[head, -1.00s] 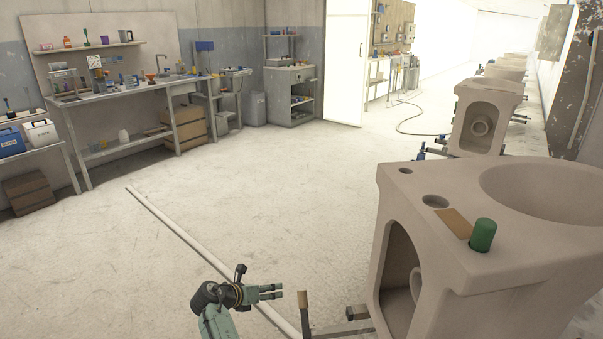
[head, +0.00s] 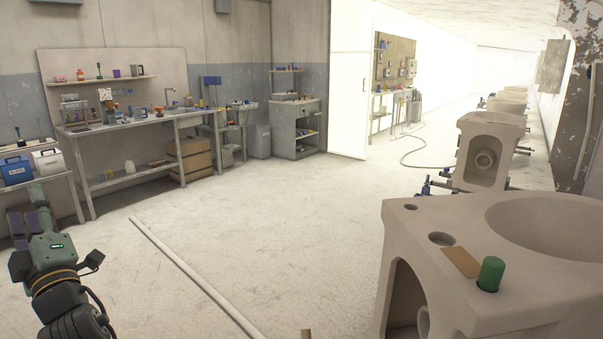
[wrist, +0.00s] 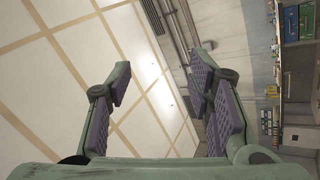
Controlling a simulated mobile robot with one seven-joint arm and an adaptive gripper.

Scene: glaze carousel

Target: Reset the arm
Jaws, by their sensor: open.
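My gripper (head: 28,212) is at the left of the head view, with its fingers pointing up in front of the workbench area. In the wrist view my gripper (wrist: 159,82) shows green fingers with purple pads spread apart. Nothing is between them. The wrist view faces the panelled ceiling (wrist: 75,60), with the room tilted on its side.
A beige ceramic piece (head: 440,225) with a green cylinder (head: 490,273) and a brown pad (head: 461,262) stands at the right. A white pole or strip (head: 190,270) crosses the floor. A workbench (head: 150,122) lines the back wall.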

